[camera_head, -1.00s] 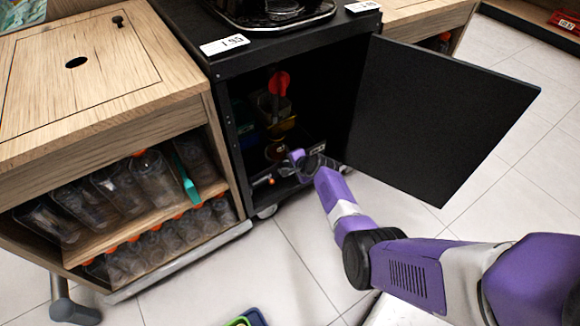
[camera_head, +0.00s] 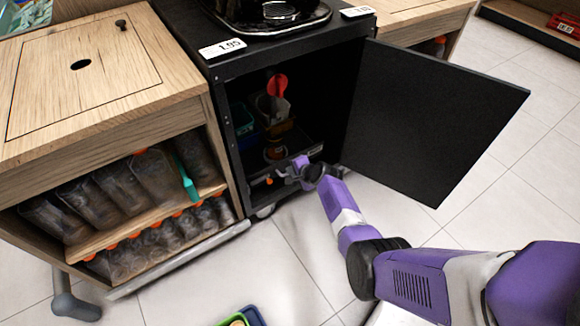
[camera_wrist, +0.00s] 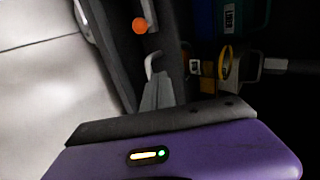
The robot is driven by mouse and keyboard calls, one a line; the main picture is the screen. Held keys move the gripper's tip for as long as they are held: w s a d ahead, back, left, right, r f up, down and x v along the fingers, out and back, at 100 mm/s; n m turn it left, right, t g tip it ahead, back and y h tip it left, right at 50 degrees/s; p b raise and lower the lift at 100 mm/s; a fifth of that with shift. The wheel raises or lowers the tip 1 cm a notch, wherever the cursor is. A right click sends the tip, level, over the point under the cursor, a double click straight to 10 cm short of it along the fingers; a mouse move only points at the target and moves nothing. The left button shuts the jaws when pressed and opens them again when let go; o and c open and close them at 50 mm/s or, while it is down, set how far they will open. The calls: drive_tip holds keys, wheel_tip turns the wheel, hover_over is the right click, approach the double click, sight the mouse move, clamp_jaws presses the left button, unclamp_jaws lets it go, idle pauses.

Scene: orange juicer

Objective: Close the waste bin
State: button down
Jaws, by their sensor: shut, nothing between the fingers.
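A black cabinet (camera_head: 217,80) stands in the middle of the head view with its black door (camera_head: 432,118) swung wide open to the right. I see no part plainly marked as the waste bin; it may be this cabinet or something inside it. My gripper (camera_head: 284,173) is at the lower front of the cabinet opening, left of the open door, shut and empty. In the wrist view its grey fingers (camera_wrist: 156,88) are beside a dark edge with an orange round knob (camera_wrist: 139,26). Contact cannot be told.
Inside the cabinet are a red-topped item (camera_head: 277,86) and several containers in shadow. A wooden counter (camera_head: 120,75) with bottles on shelves stands at the left. A black juicer base (camera_head: 268,14) sits on top. Tiled floor (camera_head: 265,255) is open in front.

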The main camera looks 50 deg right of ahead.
drive_tip(key=p+v, duration=0.6)
drive_tip(key=v, duration=0.4)
wheel_tip(320, 180, up, 11)
drive_tip(key=s+d+n+t+h, duration=0.2)
drive_tip(key=n+t+h, duration=0.15)
drive_tip(key=n, duration=0.25)
drive_tip(key=s+a+r+n+t+y, duration=0.1)
drive_tip(key=s+a+r+n+y, duration=0.1)
drive_tip(key=s+a+r+n, duration=0.6)
drive_tip(key=s+a+r+n+t+y, duration=0.15)
drive_tip(key=s+a+r, duration=0.45)
drive_tip(key=s+a, duration=0.7)
drive_tip(key=s+a+r+n+y, duration=0.3)
drive_tip(key=s+a+r+n, duration=0.35)
drive_tip(key=s+a, duration=0.35)
wheel_tip(320, 180, up, 27)
drive_tip(key=p, duration=2.6)
drive_tip(key=shift+w+d+m, duration=0.15)
drive_tip(key=shift+w+m, duration=0.05)
drive_tip(key=shift+m, duration=0.2)
